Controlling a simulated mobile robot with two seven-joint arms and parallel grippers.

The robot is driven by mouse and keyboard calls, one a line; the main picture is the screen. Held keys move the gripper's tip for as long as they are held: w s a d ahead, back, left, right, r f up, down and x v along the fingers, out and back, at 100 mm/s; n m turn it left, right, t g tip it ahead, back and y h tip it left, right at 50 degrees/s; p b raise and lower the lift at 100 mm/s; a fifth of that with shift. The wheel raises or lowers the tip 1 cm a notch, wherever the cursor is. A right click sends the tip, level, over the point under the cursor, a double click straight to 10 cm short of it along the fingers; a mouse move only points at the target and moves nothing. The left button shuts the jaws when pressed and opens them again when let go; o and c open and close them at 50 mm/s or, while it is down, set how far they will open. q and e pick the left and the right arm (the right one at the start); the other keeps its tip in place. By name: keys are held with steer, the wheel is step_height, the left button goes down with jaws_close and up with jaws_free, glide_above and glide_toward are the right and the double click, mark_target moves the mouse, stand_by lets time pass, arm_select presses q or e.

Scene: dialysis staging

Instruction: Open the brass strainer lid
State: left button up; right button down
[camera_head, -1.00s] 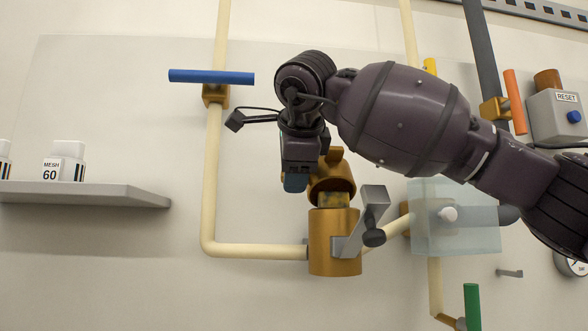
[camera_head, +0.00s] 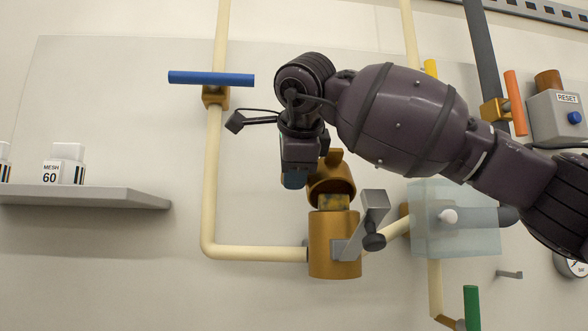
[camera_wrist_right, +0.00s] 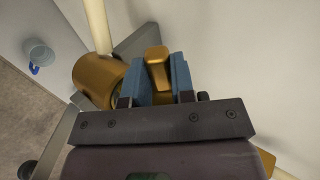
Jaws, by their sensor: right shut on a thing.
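The brass strainer body (camera_head: 334,245) stands upright on the cream pipe. Its brass lid (camera_head: 331,189) is tilted up above the body, with a gap in which a mottled insert (camera_head: 333,202) shows. My right gripper (camera_head: 294,181) is at the lid's left side, its blue fingertips partly hidden by the wrist. In the right wrist view the right gripper (camera_wrist_right: 161,78) has its blue fingers around the brass lid tab (camera_wrist_right: 156,62), shut on it. A large brass cylinder (camera_wrist_right: 98,80) lies to the left there. My left gripper is not in view.
A grey latch lever (camera_head: 372,205) with a dark knob sticks out at the body's right. A clear box (camera_head: 455,243) is further right. A blue-handled valve (camera_head: 212,77) is upper left. A shelf (camera_head: 90,195) with white bottles (camera_head: 64,163) is at the left.

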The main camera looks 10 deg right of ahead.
steer(key=r+g+p, duration=0.1)
steer(key=p, duration=0.1)
steer(key=shift+w+p, duration=0.35)
steer(key=shift+w, duration=0.05)
steer(key=shift+w+g+p, duration=0.15)
steer(key=shift+g+p, duration=0.25)
steer(key=shift+p, duration=0.05)
steer(key=shift+w+p, duration=0.2)
steer(key=shift+p, duration=0.15)
steer(key=shift+w+r+g, duration=0.1)
steer(key=shift+w+g, duration=0.1)
steer(key=shift+g, duration=0.3)
steer(key=shift+w+g+p, duration=0.3)
steer(key=shift+w+g, duration=0.05)
steer(key=shift+g, duration=0.25)
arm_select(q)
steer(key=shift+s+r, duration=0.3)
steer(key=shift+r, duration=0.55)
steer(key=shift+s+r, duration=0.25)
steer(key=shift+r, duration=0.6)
arm_select(e)
steer(key=shift+w+r+g, duration=0.1)
steer(key=shift+w+g, duration=0.75)
steer(key=shift+g, duration=0.35)
steer(key=shift+w, duration=0.1)
steer(key=c, duration=1)
jaws_free()
